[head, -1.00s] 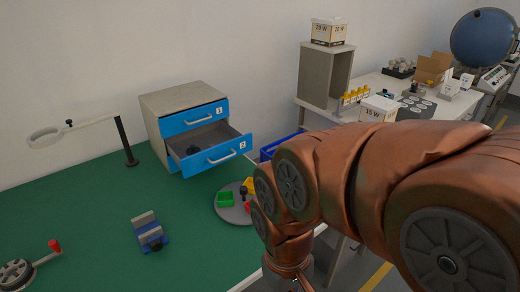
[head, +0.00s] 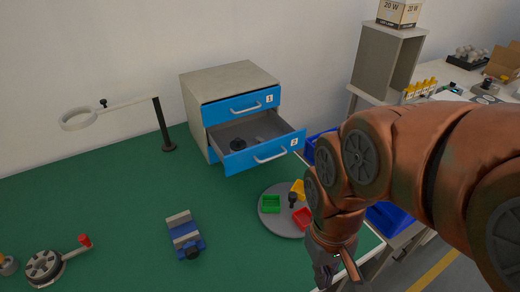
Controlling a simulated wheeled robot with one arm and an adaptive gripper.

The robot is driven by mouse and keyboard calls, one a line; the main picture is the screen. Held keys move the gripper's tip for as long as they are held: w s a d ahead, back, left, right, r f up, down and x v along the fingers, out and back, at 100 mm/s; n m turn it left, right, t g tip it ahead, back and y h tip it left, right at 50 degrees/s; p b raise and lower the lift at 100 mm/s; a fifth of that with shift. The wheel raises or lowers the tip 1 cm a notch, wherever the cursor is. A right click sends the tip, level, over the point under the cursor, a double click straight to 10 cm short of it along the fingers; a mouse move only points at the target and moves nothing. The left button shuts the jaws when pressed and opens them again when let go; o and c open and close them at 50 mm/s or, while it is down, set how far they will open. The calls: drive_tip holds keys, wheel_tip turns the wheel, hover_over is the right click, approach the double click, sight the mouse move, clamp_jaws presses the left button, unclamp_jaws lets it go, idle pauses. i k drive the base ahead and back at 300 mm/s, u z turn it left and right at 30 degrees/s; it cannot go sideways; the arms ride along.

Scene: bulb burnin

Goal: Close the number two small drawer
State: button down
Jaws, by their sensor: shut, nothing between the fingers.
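A small grey cabinet with two blue-fronted drawers (head: 228,82) stands at the back of the green table. The upper drawer, labelled 1 (head: 240,107), is shut. The lower drawer, labelled 2 (head: 262,153), is pulled out, with a dark round object (head: 237,145) inside. Its pale bar handle (head: 270,155) faces front. My gripper (head: 336,280) is shut and empty, pointing down near the table's right edge, in front and to the right of the open drawer and apart from it. Its fingertips are at the bottom of the view and partly hard to see.
A grey turntable (head: 275,219) with green, yellow and red trays sits between the drawer and my gripper. A blue vise (head: 185,236), a crank wheel (head: 44,266) and a magnifier lamp (head: 167,130) stand further left. Bare green table lies between them.

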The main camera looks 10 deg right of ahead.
sight(281, 139)
drive_tip(key=u, duration=0.55)
drive_tip(key=k, duration=1.25)
drive_tip(key=u, duration=0.45)
drive_tip(key=i, duration=0.75)
drive_tip(key=u, duration=0.15)
